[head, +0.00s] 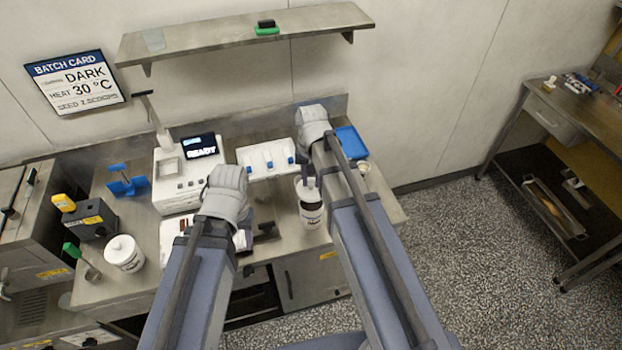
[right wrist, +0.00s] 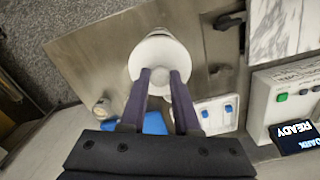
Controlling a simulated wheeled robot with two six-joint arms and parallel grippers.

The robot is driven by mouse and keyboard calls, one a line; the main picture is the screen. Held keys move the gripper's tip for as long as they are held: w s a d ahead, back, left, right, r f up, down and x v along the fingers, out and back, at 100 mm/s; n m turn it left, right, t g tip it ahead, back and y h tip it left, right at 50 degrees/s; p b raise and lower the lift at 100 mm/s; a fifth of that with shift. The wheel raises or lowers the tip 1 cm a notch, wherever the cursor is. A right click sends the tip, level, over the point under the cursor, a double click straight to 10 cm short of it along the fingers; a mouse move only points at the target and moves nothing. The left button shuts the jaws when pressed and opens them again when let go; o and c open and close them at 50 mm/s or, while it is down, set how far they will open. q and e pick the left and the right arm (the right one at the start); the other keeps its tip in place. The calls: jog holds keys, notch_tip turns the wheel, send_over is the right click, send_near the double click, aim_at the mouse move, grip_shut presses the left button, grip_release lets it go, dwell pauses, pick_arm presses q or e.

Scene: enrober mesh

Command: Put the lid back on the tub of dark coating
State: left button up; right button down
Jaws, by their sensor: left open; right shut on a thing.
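The tub of dark coating (head: 311,214) is a white tub with a dark-printed label, upright near the front edge of the steel bench. Its white round lid (right wrist: 150,57) is in the right wrist view, with my right gripper (right wrist: 164,76) shut on its knob. The lid lies over the tub's mouth; I cannot tell whether it is fully seated or slightly above the rim. In the head view my right gripper (head: 307,182) is directly above the tub. My left gripper (head: 266,231) is open, low over the bench front left of the tub, partly hidden by my arm.
A white machine reading READY (head: 180,170), a white tray with blue pieces (head: 266,159) and a blue tray (head: 351,143) stand behind. A small cup (head: 363,168) is right of the tub.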

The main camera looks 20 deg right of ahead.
aim_at(311, 192)
jog(key=shift+f+b, duration=2.7)
jog(key=shift+f, duration=0.2)
jog(key=shift+f, duration=0.15)
jog(key=shift+c, duration=0.4)
grip_release()
jog(key=shift+r+p, duration=3.45)
jog(key=shift+r, duration=0.15)
jog(key=shift+f, duration=0.1)
